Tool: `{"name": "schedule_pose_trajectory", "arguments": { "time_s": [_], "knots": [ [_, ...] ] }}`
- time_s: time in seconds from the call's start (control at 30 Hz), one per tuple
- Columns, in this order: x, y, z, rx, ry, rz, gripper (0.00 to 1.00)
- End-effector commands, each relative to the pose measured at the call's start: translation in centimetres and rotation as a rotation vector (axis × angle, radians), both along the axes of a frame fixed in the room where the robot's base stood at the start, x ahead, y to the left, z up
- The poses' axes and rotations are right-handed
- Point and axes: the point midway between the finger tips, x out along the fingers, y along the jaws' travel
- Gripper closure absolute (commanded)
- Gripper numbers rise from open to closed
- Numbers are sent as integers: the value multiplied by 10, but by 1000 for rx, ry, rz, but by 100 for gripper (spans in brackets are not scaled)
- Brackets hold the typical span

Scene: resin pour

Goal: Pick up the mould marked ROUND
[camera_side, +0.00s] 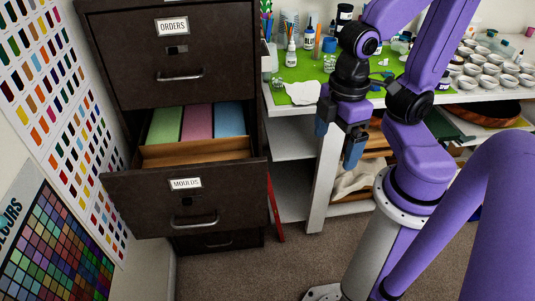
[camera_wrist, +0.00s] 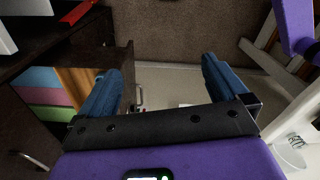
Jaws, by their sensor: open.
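No mould marked ROUND can be made out in either view. In the side view, the drawer labelled MOULDS (camera_side: 140,195) stands open. Inside it lie a green block (camera_side: 165,125), a pink block (camera_side: 198,121) and a blue block (camera_side: 230,119), side by side; no marking on them is legible. In the wrist view, the blue (camera_wrist: 35,77), pink (camera_wrist: 42,96) and green (camera_wrist: 55,113) pieces show at the left. My gripper (camera_side: 337,147) hangs open and empty to the right of the drawer, apart from it. Its blue fingers are spread in the wrist view (camera_wrist: 162,65).
The ORDERS drawer (camera_side: 130,60) above is shut. A white workbench (camera_side: 300,107) with a green mat (camera_side: 300,73), bottles and several small white cups (camera_side: 490,70) stands behind my gripper. A red object (camera_side: 275,205) leans beside the cabinet. The carpet (camera_side: 265,265) in front is clear.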

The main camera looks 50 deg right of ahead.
Motion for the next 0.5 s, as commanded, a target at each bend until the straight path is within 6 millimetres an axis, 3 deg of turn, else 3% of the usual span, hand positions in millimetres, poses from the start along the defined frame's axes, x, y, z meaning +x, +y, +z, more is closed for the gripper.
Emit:
{"name": "schedule_pose_trajectory", "arguments": {
  "time_s": [0.43, 0.47, 0.5],
  "knots": [
    [-8, -4, -3, 2, -2, 56, 0],
    [-8, -4, -3, 2, -2, 56, 10],
    [-8, -4, -3, 2, -2, 56, 10]
  ]
}}
